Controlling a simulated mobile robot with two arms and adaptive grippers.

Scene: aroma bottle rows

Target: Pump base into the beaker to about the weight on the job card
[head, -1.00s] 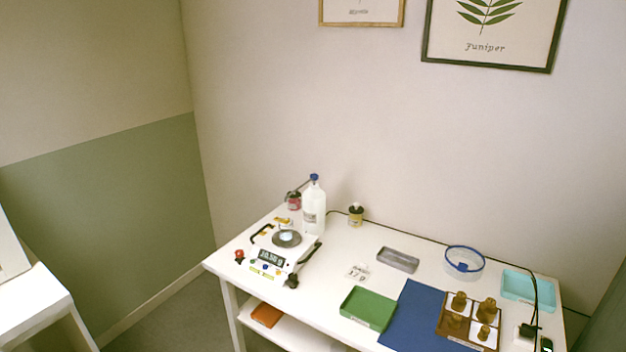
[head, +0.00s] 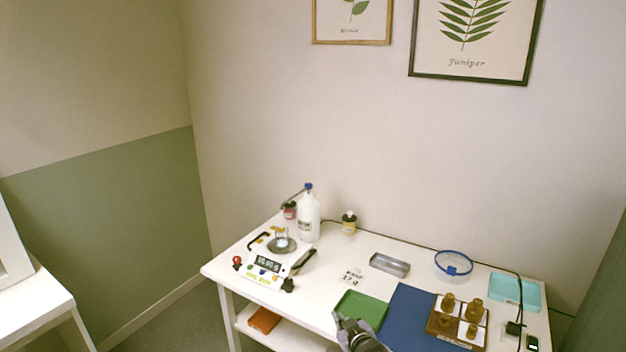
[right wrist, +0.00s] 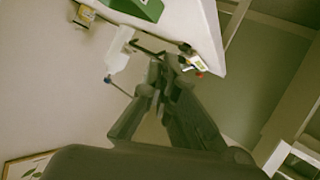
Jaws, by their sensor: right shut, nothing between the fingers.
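The white pump bottle (head: 309,222) with a blue pump head stands upright at the back left of the white table; it shows at an angle in the right wrist view (right wrist: 118,56). The small clear beaker (head: 281,242) sits on the round pan of the scale (head: 262,280), under the pump's spout side. The scale's display is lit, but its digits are too small to read surely. A small white card (head: 352,276), apparently the job card, stands mid-table. My right gripper (head: 346,322) is shut and empty above the front edge by the green tray; it also shows in the right wrist view (right wrist: 160,84). My left gripper is out of view.
A green tray (head: 362,305), blue mat (head: 408,318) and wooden holder (head: 443,328) with several amber bottles fill the front right. A grey tray (head: 390,265), blue-rimmed dish (head: 454,264) and turquoise tray (head: 514,291) stand behind. Amber jar (head: 349,223) stands beside the bottle.

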